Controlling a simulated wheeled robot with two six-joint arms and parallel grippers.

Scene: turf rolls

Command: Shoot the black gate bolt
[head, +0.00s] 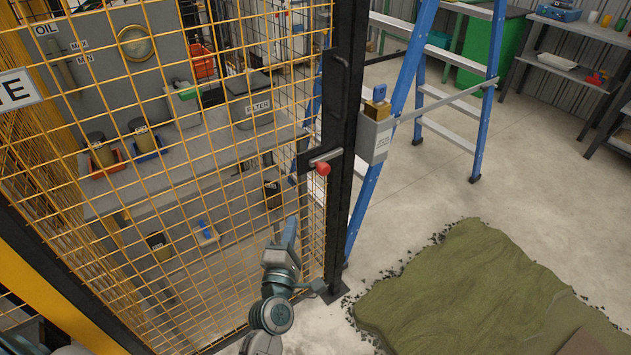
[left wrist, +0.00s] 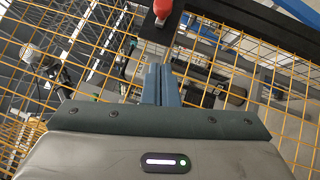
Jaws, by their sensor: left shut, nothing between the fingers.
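The gate bolt (head: 326,156) is a short metal bar on a dark plate at the edge of the yellow mesh gate, against the black post. Its red knob (head: 322,169) sticks out toward me; the knob also shows at the top of the left wrist view (left wrist: 162,8). I cannot tell how far the bar reaches into the post. My left gripper (head: 290,225) is below and left of the knob, in front of the mesh and apart from the bolt. Its fingers (left wrist: 160,75) are closed together with nothing between them. My right gripper is not in view.
The yellow mesh (head: 225,200) fills the left, with a grey bench (head: 190,160) behind it. A black post (head: 342,120) stands beside the bolt, with a grey box (head: 375,138) on its right. A blue stepladder (head: 400,100) and green turf (head: 460,285) are to the right.

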